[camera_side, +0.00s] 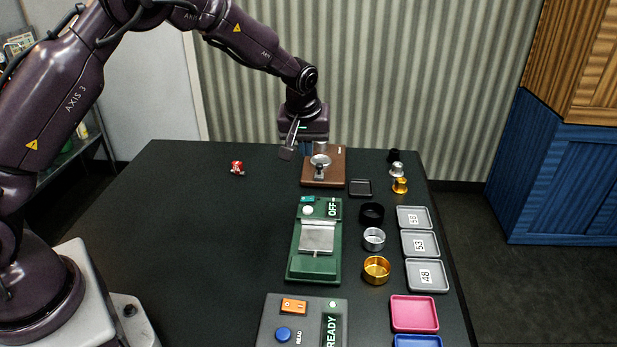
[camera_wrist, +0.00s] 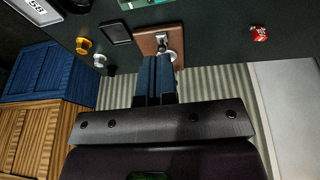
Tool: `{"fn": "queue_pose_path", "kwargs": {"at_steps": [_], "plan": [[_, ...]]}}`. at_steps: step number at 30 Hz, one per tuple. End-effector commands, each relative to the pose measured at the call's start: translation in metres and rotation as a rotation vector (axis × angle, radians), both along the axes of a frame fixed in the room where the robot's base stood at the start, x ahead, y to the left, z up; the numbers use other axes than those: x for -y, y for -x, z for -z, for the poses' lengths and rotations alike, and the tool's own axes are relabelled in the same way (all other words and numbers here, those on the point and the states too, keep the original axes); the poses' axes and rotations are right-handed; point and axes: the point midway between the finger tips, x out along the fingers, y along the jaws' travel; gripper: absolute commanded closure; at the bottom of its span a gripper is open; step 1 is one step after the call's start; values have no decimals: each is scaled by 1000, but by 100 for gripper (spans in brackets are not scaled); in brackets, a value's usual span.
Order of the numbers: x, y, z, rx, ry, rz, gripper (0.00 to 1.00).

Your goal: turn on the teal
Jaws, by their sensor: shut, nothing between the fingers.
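The green device (camera_side: 297,262) stands on the table below my gripper in the side view. It has a small teal switch (camera_side: 307,199) at its far left corner, a round white button and a display reading OFF. A piece of the green device shows at the top edge of the wrist view (camera_wrist: 138,3). My gripper (camera_side: 320,146) is shut and empty, over the far end of the table beside the brown block (camera_side: 337,165). Its closed blue-grey fingers (camera_wrist: 155,62) show in the wrist view, in front of the block. They appear apart from the green device.
The brown block holds a metal ring part. A grey unit (camera_side: 269,325) reads READY, with an orange switch and blue button. Cups, rings and numbered trays (camera_side: 427,277) line the right side. A small red object (camera_side: 237,168) lies at left; the table's left half is mostly clear.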

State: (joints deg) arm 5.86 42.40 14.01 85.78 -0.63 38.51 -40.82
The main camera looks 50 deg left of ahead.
Motion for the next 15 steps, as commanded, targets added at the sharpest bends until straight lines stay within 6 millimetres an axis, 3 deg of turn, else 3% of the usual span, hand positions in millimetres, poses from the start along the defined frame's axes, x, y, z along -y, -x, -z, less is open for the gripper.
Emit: {"fn": "queue_pose_path", "kwargs": {"at_steps": [8, 15], "plan": [[-2, -2, 10, -2, -1, 0, 100], [-9, -12, 53, -4, 0, -1, 100]]}}
